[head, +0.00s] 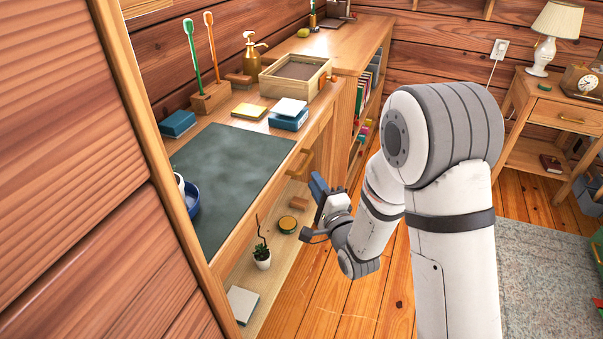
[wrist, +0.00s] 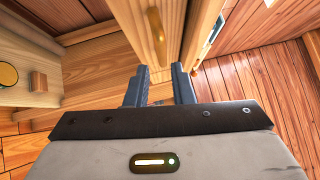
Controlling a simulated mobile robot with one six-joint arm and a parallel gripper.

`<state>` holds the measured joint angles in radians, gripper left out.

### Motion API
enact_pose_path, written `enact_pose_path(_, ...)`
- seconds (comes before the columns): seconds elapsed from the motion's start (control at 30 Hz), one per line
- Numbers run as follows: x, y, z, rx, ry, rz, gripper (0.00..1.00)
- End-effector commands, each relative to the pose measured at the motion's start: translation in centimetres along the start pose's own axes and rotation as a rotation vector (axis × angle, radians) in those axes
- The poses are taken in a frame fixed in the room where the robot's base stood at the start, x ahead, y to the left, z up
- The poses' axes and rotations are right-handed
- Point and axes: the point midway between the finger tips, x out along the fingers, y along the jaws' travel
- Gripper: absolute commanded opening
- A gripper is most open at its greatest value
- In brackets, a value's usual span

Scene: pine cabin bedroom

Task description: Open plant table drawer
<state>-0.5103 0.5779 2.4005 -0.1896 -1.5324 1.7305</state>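The plant table (head: 318,128) is a pine table with a dark green mat on top. A small potted plant (head: 262,257) stands on its lower shelf. A wooden drawer handle (head: 299,166) sticks out from the table's front edge; it also shows in the wrist view (wrist: 156,36) on a pale wood front. I see no clear gap around the drawer. My gripper (head: 319,186) is just in front of the handle, slightly right of and below it. In the wrist view my gripper (wrist: 160,84) has its two fingers apart with nothing between them, and the handle lies beyond them.
The tabletop holds a wooden tray (head: 310,88), a blue box (head: 289,120), a toothbrush holder (head: 211,98) and a brass dispenser (head: 251,60). A wooden panel (head: 90,170) blocks the left. A nightstand (head: 545,120) stands at right. Floor before the table is clear.

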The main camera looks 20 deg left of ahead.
Motion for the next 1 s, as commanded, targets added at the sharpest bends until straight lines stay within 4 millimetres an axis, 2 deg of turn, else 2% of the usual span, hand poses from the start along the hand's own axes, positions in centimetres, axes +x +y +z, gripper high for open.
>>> enact_pose_path(0.4,6.0,-0.1,0.0,0.003,-0.002,-0.007,0.21)
enact_pose_path(0.5,6.9,-0.1,0.0,0.003,-0.002,-0.006,0.21)
enact_pose_path(0.87,7.5,-0.2,0.0,0.003,0.000,-0.005,0.21)
enact_pose_path(1.0,7.5,-0.2,-0.1,0.003,0.000,-0.005,0.10)
